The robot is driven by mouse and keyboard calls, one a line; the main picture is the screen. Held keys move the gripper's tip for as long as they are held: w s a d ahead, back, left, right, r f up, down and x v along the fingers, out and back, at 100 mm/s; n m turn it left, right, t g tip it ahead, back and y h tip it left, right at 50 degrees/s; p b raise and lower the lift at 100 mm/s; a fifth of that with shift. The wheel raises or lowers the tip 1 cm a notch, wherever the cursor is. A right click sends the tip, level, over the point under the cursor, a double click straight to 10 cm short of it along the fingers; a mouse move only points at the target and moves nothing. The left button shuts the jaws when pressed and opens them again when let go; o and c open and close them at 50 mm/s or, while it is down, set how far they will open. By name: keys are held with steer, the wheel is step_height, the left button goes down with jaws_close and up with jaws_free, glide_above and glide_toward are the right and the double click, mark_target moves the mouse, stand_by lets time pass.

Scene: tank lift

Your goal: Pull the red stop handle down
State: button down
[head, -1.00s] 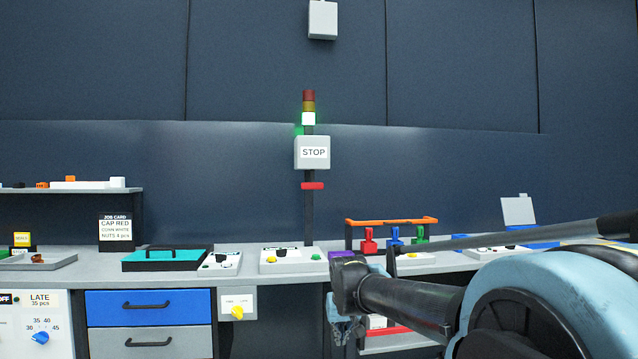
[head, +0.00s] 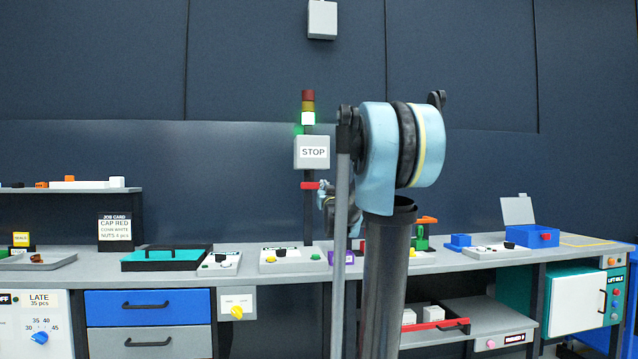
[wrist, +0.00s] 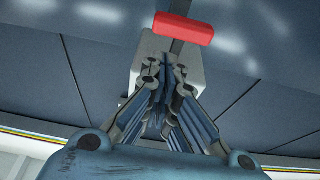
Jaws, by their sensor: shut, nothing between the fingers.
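The red stop handle (head: 311,186) is a short horizontal bar below the grey STOP box (head: 312,152) on a dark post. My gripper (head: 326,190) is beside the handle's right end in the head view, partly hidden by my arm; I cannot tell there whether it touches. In the wrist view the red handle (wrist: 183,28) lies past the fingertips of my gripper (wrist: 166,72), toward the top of the picture. The fingers are together and hold nothing. The STOP box (wrist: 152,50) is partly hidden behind them.
A signal tower (head: 308,108) with its bottom lamp lit stands above the STOP box. The workbench (head: 240,264) below carries a teal case (head: 165,260), control boxes and a blue bin (head: 530,236).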

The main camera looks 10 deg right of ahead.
mark_target(312, 180)
steer(key=shift+w+r, duration=0.1)
steer(key=shift+r, duration=0.15)
steer(key=x, duration=1)
steer(key=shift+r, duration=0.1)
stand_by(0.3)
step_height(312, 180, down, 5)
steer(key=shift+r, duration=0.2)
